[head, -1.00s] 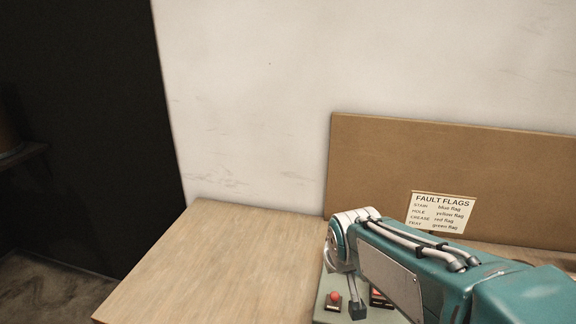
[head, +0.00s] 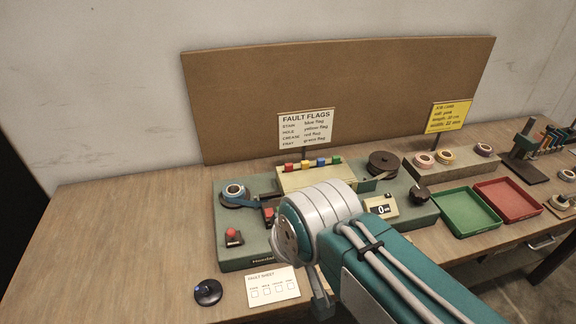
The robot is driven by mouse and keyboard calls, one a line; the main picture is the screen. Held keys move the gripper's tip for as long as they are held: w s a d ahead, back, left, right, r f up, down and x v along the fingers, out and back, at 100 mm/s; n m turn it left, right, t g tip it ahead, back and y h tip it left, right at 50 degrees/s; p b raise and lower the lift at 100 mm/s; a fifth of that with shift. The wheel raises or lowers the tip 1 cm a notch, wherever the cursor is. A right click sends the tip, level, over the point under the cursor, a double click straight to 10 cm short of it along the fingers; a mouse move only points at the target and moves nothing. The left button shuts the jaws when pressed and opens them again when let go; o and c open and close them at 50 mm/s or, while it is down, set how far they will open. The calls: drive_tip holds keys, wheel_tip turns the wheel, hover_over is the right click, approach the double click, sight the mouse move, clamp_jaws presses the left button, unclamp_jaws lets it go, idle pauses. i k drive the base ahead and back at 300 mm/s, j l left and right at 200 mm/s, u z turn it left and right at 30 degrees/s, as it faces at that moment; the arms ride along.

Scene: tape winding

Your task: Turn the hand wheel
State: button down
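The green tape-winding machine (head: 237,257) stands on the wooden bench. A dark round reel (head: 384,163) sits at its back right. A black knob-like part (head: 419,193) at its right end may be the hand wheel; it is too small to be sure.
A red button (head: 232,234) is at the machine's front left and a counter (head: 381,207) reads 0. Green (head: 467,226) and red (head: 521,211) trays lie to the right. A fault sheet (head: 273,286) and dark disc (head: 208,292) lie in front. The bench's left is clear.

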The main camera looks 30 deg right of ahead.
sight(419, 193)
drive_tip(key=z, duration=0.85)
